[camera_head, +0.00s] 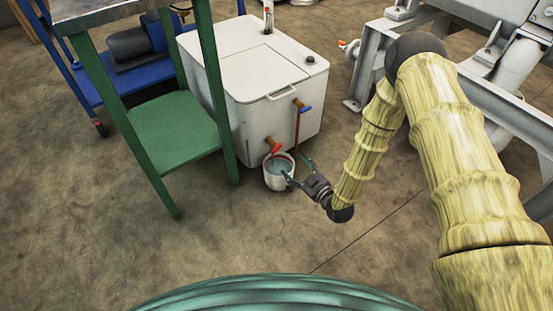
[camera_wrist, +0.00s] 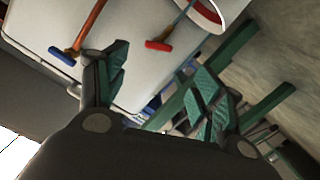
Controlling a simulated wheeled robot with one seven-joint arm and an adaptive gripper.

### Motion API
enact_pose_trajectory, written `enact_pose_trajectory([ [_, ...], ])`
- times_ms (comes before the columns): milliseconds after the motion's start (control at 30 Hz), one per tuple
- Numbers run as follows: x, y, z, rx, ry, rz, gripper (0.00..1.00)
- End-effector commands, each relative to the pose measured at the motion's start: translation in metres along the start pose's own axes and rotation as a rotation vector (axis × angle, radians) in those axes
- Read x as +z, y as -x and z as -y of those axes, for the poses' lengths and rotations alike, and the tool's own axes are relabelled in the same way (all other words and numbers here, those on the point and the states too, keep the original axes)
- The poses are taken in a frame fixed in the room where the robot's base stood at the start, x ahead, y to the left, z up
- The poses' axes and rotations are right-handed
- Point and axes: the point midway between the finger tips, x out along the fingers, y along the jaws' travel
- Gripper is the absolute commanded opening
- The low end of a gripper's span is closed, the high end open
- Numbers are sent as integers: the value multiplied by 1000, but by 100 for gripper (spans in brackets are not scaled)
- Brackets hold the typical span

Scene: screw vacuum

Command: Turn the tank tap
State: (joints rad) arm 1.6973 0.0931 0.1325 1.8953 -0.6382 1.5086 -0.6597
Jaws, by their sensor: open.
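The white tank (camera_head: 250,70) stands on the floor with two taps on its front. The upper tap has a blue handle (camera_head: 306,109), with a brown pipe running down below it. The lower tap has a red handle (camera_head: 277,148) just above a white bucket (camera_head: 279,184) of liquid. In the wrist view I see the blue handle (camera_wrist: 62,57), the red handle (camera_wrist: 158,46) and part of the bucket (camera_wrist: 207,13). My gripper (camera_head: 297,171) is open and empty, its fingers near the bucket's right side. Neither handle appears to be between its fingers (camera_wrist: 157,78).
A green-legged table with a lower shelf (camera_head: 172,132) stands left of the tank. A blue cart (camera_head: 112,88) carrying a motor-like machine is behind it. Grey steel framework (camera_head: 368,75) stands at the right. The floor in front (camera_head: 245,240) is clear.

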Motion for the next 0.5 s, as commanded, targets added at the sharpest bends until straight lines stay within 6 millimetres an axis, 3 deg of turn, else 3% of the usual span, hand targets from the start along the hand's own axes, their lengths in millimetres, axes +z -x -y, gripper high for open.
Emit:
enact_pose_trajectory([
  [33,12,-8,3,9,19,-30,68],
  [100,14,-14,3,16,40,-65,68],
  [500,12,-36,1,34,84,-134,68],
])
